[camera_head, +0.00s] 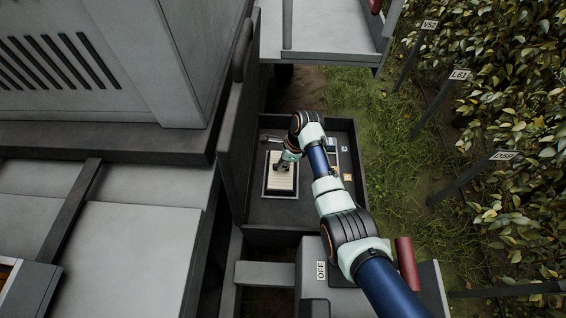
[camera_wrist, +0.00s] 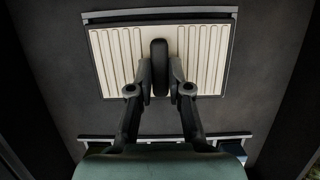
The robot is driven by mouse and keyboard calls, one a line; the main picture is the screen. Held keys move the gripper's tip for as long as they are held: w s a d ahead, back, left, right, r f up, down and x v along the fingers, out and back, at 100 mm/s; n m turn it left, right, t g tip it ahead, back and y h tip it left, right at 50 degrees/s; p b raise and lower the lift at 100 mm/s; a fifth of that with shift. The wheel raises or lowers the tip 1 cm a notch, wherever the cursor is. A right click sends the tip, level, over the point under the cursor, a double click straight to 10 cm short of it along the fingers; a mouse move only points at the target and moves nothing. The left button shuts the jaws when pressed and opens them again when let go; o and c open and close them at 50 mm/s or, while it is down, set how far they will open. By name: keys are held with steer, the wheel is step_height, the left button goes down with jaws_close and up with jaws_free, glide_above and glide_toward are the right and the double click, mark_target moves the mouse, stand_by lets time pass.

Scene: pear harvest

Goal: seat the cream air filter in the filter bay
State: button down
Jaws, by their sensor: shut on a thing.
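The cream air filter (camera_head: 281,181) is a pleated panel with a dark edge, in the dark open compartment in the head view. In the wrist view the filter (camera_wrist: 115,60) lies across the upper middle, slightly turned. My gripper (camera_head: 284,161) is over the filter; in the wrist view its fingers (camera_wrist: 161,76) are shut on the filter's dark upright grip (camera_wrist: 160,52). A grey rim (camera_wrist: 160,13), apparently the filter bay's, shows past the filter's top and right edges. The filter covers most of the bay. I cannot tell whether the filter touches the bay floor.
The compartment's dark walls (camera_head: 232,150) stand around the filter, the left one tall. A second grey bar (camera_wrist: 220,136) lies below in the wrist view. A red cylinder (camera_head: 406,262) stands at the lower right.

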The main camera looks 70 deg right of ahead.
steer(key=c, duration=1)
jaws_free()
steer(key=o, duration=0.5)
steer(key=shift+c, duration=0.2)
steer(key=shift+r, duration=0.15)
step_height(320, 180, up, 7)
steer(key=p, duration=0.7)
steer(key=shift+p, duration=0.35)
